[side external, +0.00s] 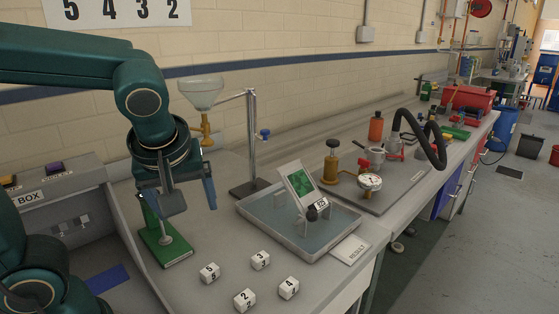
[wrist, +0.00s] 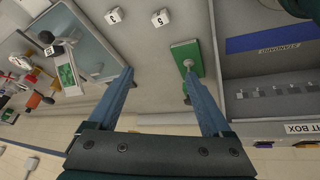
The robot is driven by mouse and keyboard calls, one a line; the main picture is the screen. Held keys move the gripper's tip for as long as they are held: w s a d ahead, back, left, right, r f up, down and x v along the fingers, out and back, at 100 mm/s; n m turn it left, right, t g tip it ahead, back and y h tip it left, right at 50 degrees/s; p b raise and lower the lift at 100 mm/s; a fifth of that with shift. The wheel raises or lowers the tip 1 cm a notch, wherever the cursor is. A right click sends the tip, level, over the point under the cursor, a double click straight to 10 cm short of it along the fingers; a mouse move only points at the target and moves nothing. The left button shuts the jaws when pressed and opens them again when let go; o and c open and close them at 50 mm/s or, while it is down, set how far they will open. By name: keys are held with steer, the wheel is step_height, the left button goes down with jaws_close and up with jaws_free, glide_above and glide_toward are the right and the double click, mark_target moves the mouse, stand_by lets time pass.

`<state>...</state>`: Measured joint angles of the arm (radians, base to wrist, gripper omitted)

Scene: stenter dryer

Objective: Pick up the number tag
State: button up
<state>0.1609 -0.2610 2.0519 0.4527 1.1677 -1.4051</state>
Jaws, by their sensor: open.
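Several white cube-shaped number tags lie on the grey bench near its front in the side view: one marked 5 (side external: 210,273), one marked 3 (side external: 260,260), one marked 2 (side external: 244,299) and one marked 4 (side external: 288,288). Two show at the top of the wrist view, the 5 (wrist: 160,17) and another (wrist: 114,16) whose number is hard to read. My gripper (side external: 180,200) is open and empty, pointing down above the bench, behind and left of the tags in the side view. It also shows in the wrist view (wrist: 159,75) with nothing between its fingers.
A green-based stand (side external: 165,250) is close beside my gripper. A shallow tray (side external: 245,212) with a tilted green card (side external: 301,185) stands to the right. A funnel (side external: 202,92) hangs on a metal stand behind. A grey box (wrist: 270,78) is on the other side.

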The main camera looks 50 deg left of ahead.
steer(key=w+f+n+g+y, duration=0.1)
steer(key=w+f+n+y, duration=0.15)
steer(key=w, duration=0.25)
steer(key=n+y, duration=0.2)
steer(key=y, duration=0.1)
glide_above(262, 261)
steer(key=s, duration=0.2)
step_height(262, 261, down, 3)
steer(key=d+f, duration=0.1)
steer(key=f, duration=0.1)
steer(key=w+d+f+m+t, duration=0.1)
steer(key=f, duration=0.1)
steer(key=d+f+t+y, duration=0.1)
steer(key=f, duration=0.1)
steer(key=shift+w+m, duration=0.2)
steer(key=shift+m, duration=0.15)
steer(key=shift+m+y, duration=0.25)
steer(key=shift+m, duration=0.65)
steer(key=f, duration=0.1)
steer(key=s+d+f, duration=0.1)
steer(key=f, duration=0.1)
steer(key=shift+s+d+f, duration=0.15)
steer(key=shift+d+f, duration=0.2)
steer(key=shift+f, duration=0.05)
steer(key=shift+f+t, duration=0.15)
steer(key=shift+t, duration=0.15)
steer(key=shift+x, duration=2.4)
jaws_close()
